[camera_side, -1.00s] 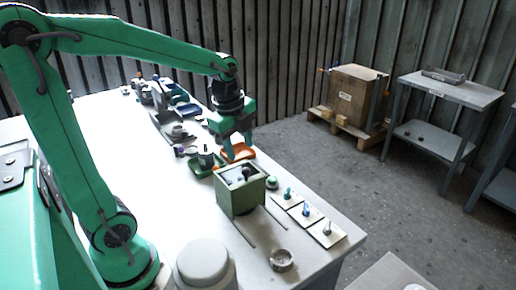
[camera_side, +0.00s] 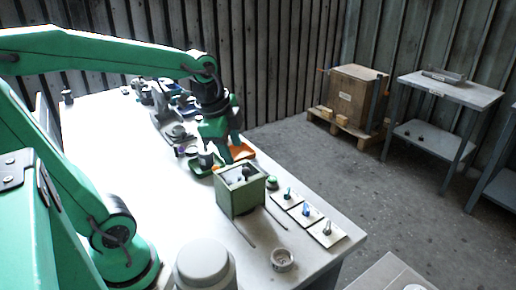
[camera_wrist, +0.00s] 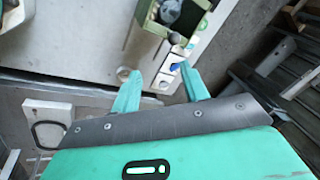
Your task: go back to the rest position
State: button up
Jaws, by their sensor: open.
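My gripper (camera_side: 222,148) hangs from my green arm above the white table, behind the green blower housing (camera_side: 240,196) in the side view. Its two green fingers are apart, and nothing shows between them. In the wrist view the gripper (camera_wrist: 160,85) also has its fingers spread, with the table edge beyond them. The open-topped housing, with dark parts inside, shows at the top of the wrist view (camera_wrist: 146,48). It stands upright on the table, apart from the gripper.
Orange (camera_side: 241,151) and green trays lie near the gripper. Several pale square plates (camera_side: 327,233) with small upright parts line the table's right edge. A small round cup (camera_side: 282,260) stands in front. A crate on a pallet (camera_side: 355,95) and a grey side table (camera_side: 450,90) stand beyond the floor.

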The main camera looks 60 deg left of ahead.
jog(key=s+d+r+n+t, duration=0.1)
jog(key=s+d+n+t, duration=0.1)
jog(key=s+n, duration=0.4)
jog(key=shift+s+d+n, duration=0.25)
jog(key=shift+d+n, duration=0.55)
jog(key=shift+n, duration=1.2)
jog(key=shift+c, duration=0.5)
